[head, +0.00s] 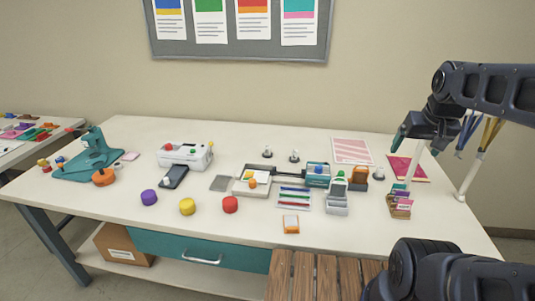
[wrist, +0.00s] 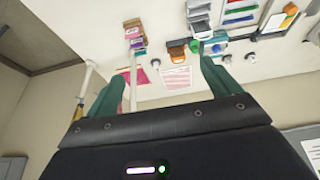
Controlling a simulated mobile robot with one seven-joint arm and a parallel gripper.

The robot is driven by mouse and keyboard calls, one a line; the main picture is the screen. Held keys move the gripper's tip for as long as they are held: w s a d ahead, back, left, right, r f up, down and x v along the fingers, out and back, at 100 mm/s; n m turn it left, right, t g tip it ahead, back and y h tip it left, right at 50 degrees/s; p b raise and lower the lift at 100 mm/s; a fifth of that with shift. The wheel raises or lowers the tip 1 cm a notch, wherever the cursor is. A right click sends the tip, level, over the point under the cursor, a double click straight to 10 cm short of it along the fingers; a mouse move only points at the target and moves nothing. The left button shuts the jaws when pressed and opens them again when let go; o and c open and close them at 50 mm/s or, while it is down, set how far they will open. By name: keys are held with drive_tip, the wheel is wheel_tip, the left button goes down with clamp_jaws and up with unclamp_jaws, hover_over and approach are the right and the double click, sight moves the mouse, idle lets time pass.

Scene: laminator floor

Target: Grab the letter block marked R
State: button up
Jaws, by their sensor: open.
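No block with a readable R shows; letter marks are too small to make out in either view. My gripper (head: 403,138) hangs above the right end of the white table (head: 330,250) in the head view, over the dark red sheet. In the wrist view my gripper (wrist: 163,68) has its two teal fingers spread wide apart with nothing between them. The table appears tilted beyond the fingers there.
A teal press (head: 93,158) and white machine (head: 186,155) stand left. A card rack (head: 399,204) and white posts (head: 468,165) stand right.

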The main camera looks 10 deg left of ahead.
drive_tip(key=c, duration=0.7)
